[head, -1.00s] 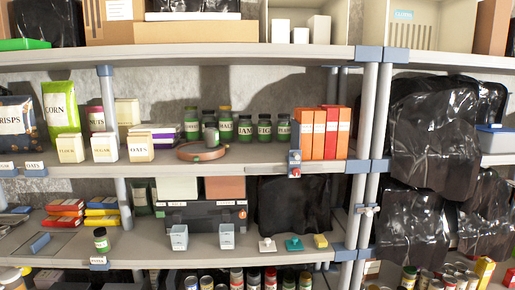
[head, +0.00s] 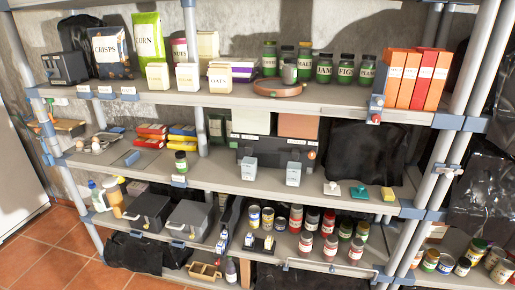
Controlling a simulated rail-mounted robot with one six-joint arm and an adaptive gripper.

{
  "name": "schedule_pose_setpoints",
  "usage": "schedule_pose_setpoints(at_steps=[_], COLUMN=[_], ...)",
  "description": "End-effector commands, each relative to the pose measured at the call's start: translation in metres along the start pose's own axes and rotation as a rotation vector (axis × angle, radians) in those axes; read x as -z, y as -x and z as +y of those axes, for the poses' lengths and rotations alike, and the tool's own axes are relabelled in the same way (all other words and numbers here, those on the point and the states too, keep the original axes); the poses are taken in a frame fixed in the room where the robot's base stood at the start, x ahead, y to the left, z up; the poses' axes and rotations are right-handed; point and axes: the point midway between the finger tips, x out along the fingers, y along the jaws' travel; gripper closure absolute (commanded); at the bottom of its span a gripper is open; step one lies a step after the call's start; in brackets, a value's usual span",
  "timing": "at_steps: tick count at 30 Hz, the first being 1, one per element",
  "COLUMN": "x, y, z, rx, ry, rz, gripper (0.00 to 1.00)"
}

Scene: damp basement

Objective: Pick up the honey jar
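Several dark-lidded green jars stand at the right of the upper shelf. The readable labels look like JAM (head: 324,69), FIGS (head: 346,69) and, less clearly, MALT (head: 304,58). The left jar (head: 269,58) has a label too small to read surely, and the right jar (head: 367,70) may say PEARS. A single green jar (head: 181,163) stands alone at the front of the middle shelf; its label is unreadable. I cannot tell which jar is the honey jar. My gripper is not in view.
White canisters (head: 187,77) stand left. Below are a dark toolbox (head: 270,157), cans (head: 297,218) and a tiled floor (head: 45,245).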

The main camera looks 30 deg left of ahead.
Motion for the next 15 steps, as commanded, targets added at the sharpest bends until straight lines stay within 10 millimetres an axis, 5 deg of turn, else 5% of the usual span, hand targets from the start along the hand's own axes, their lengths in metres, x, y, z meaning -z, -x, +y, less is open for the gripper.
schedule_pose_setpoints(at_steps=[8,15], x=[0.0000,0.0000], y=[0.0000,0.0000], z=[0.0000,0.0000], rx=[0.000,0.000], ry=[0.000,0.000], rz=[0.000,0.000], gripper=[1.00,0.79])
